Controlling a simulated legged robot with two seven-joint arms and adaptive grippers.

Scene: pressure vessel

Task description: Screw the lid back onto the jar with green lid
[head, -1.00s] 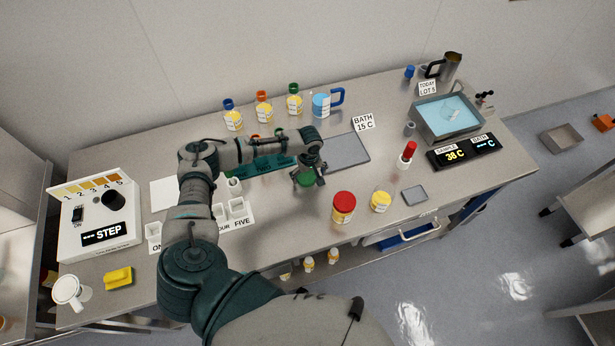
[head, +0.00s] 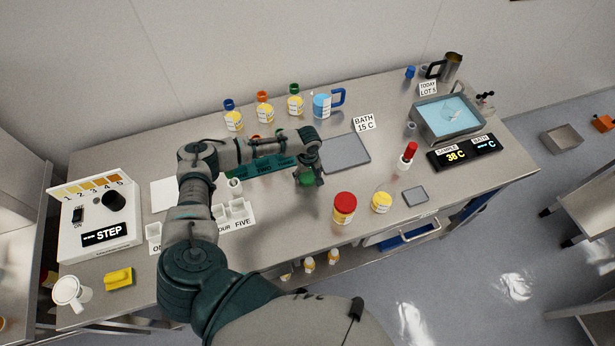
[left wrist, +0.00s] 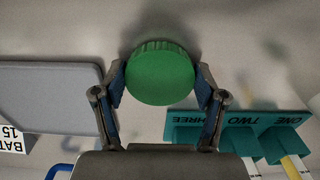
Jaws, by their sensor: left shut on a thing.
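The green lid (head: 306,181) is near the middle of the bench, under my left gripper (head: 309,178). In the left wrist view the round green lid (left wrist: 160,74) sits between the two fingers of my left gripper (left wrist: 160,82), with one finger against each side. The gripper is shut on the lid from above. The lid and gripper hide what is below, so I cannot make out the jar body or how the lid sits on it. My right gripper is not in view.
A teal rack (head: 268,168) is close on the left. A grey plate (head: 346,154) lies behind on the right. Bare bench lies in front of the gripper.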

